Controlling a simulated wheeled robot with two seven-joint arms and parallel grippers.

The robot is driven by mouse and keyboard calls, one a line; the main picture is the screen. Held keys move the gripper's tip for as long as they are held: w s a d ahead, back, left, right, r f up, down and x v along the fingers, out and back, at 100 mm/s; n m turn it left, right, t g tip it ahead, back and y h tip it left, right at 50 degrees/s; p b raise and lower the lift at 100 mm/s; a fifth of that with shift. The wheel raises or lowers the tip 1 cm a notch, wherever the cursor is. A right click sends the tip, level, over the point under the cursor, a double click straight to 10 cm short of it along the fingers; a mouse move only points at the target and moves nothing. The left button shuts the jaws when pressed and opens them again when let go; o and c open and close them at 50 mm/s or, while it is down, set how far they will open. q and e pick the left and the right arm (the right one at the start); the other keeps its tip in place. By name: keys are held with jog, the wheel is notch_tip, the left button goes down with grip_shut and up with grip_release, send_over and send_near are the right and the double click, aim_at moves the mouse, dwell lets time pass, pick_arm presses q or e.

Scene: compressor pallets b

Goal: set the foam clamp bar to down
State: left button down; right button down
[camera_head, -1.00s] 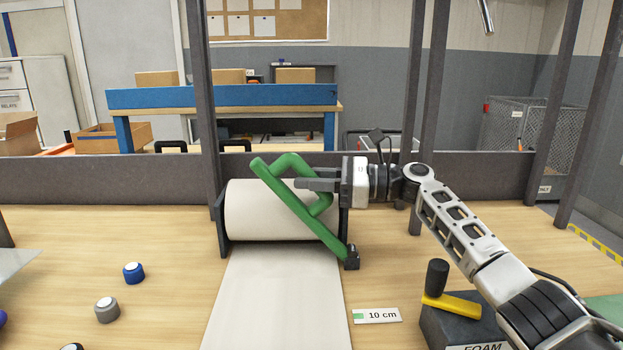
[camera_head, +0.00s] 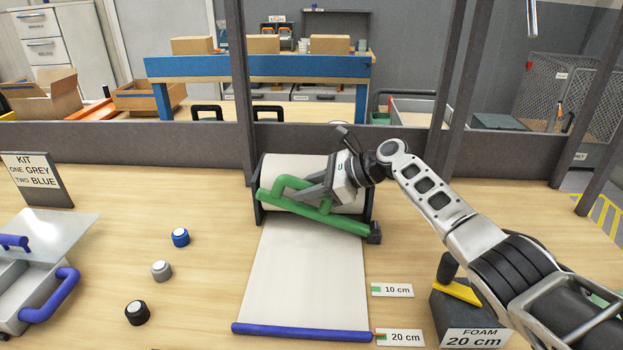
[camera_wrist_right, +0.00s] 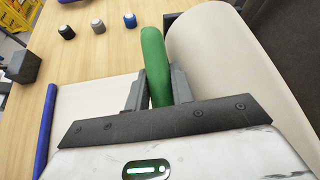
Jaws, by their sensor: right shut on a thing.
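The green foam clamp bar (camera_head: 338,221) is hinged at a dark block at its right end, in front of the foam roll (camera_head: 322,172). It slopes gently, its left end a little higher than its hinge. My right gripper (camera_head: 304,196) is shut on the bar's green handle, which also shows between the fingers in the right wrist view (camera_wrist_right: 154,60). The white foam sheet (camera_head: 305,270) runs from the roll toward the front. My left gripper is not in view.
A blue bar (camera_head: 302,331) lies across the sheet's front end, beside the 20 cm label (camera_head: 400,338). Blue, grey and black knobs stand left of the sheet. A dark block marked FOAM 20 cm (camera_head: 470,318) is at the right. An open metal box (camera_head: 40,275) is at the left.

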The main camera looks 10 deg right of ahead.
jog(key=c, duration=1.2)
grip_release()
jog(key=v, duration=1.6)
jog(key=shift+b, duration=0.4)
jog(key=shift+s, duration=0.1)
